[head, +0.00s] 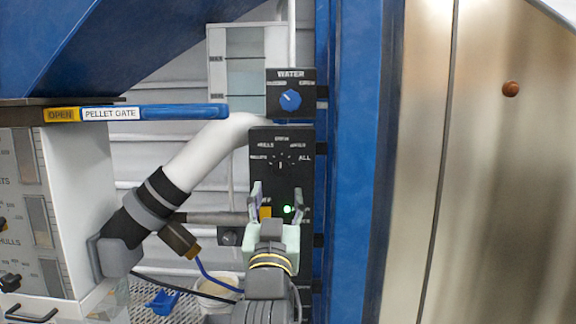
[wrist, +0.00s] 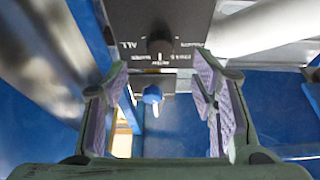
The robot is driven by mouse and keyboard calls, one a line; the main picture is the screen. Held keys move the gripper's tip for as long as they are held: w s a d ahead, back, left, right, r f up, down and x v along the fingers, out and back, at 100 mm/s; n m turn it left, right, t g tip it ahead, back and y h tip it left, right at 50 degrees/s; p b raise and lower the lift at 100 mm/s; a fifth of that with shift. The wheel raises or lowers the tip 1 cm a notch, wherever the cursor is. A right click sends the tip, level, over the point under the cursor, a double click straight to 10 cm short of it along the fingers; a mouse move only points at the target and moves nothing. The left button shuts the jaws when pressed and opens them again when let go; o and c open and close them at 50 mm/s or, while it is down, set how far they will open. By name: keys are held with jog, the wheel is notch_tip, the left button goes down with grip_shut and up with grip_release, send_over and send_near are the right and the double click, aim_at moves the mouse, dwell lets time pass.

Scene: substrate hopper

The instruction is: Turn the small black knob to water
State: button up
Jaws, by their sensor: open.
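The small black knob (head: 282,160) sits on a dark selector panel (head: 263,180), with labels around it including ALL on the right. Its white mark looks roughly upright; the exact setting is too small to tell. In the wrist view, which is upside down, the black knob (wrist: 160,45) shows beyond the fingertips, near the ALL label. My gripper (head: 277,200) is open and empty, in front of the panel and below the knob in the head view. In the wrist view its padded fingers (wrist: 160,88) stand apart and touch no knob.
A blue knob (head: 290,100) on a separate WATER panel (head: 275,78) is above. A green light (head: 288,209) glows between my fingers. A white pipe (head: 205,152) runs close at left, and a blue post (head: 355,170) stands at right. The PELLET GATE bar (head: 185,111) is at upper left.

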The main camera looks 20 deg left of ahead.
aim_at(280, 171)
jog(key=p+x, duration=0.2)
jog(key=x, duration=0.6)
jog(key=shift+w+r+p, duration=0.1)
jog(key=shift+r+p, duration=0.05)
jog(key=shift+p, duration=0.25)
jog(key=shift+c, duration=0.6)
jog(key=c, duration=1)
jog(key=shift+c, duration=0.2)
jog(key=shift+a+m, duration=0.1)
jog(key=shift+m, duration=0.4)
jog(key=m+h+b, duration=0.1)
jog(key=m+h, duration=0.1)
jog(key=m, duration=0.1)
jog(key=shift+a+b, duration=0.1)
jog(key=shift+b, duration=0.25)
jog(key=shift+m+h+b, duration=0.65)
jog(key=shift+m+h, duration=0.2)
jog(key=shift+m, duration=0.9)
jog(key=shift+m+h+b, duration=0.65)
jog(key=shift+m+h, duration=0.2)
jog(key=shift+m, duration=0.9)
